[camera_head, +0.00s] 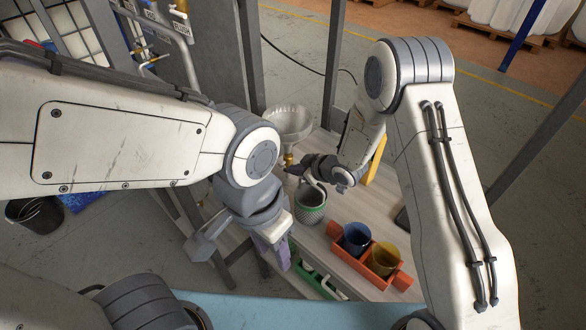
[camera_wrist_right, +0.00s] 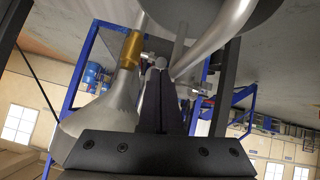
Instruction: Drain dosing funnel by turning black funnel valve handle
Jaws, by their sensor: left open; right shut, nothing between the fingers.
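The dosing funnel (camera_head: 289,121) is a pale, wide-mouthed cone at the back edge of the bench. Its brass valve (camera_head: 288,158) hangs below it. In the right wrist view, the funnel (camera_wrist_right: 101,112) flares downward beside the brass valve body (camera_wrist_right: 132,48). I cannot make out the black handle apart from the dark fingers. My right gripper (camera_head: 297,164) is shut and empty, close beside the valve; its dark fingers show in the right wrist view (camera_wrist_right: 162,75). I cannot tell whether they touch the valve. My left gripper (camera_head: 238,252) is open and empty, low at the bench's left side.
A grey mesh-patterned cup (camera_head: 322,211) with a green base stands below the right gripper. A red tray (camera_head: 345,257) holds a blue cup (camera_head: 356,238) and a yellow cup (camera_head: 383,258). Metal posts (camera_head: 333,65) flank the bench. A black bucket (camera_head: 33,213) stands on the floor at left.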

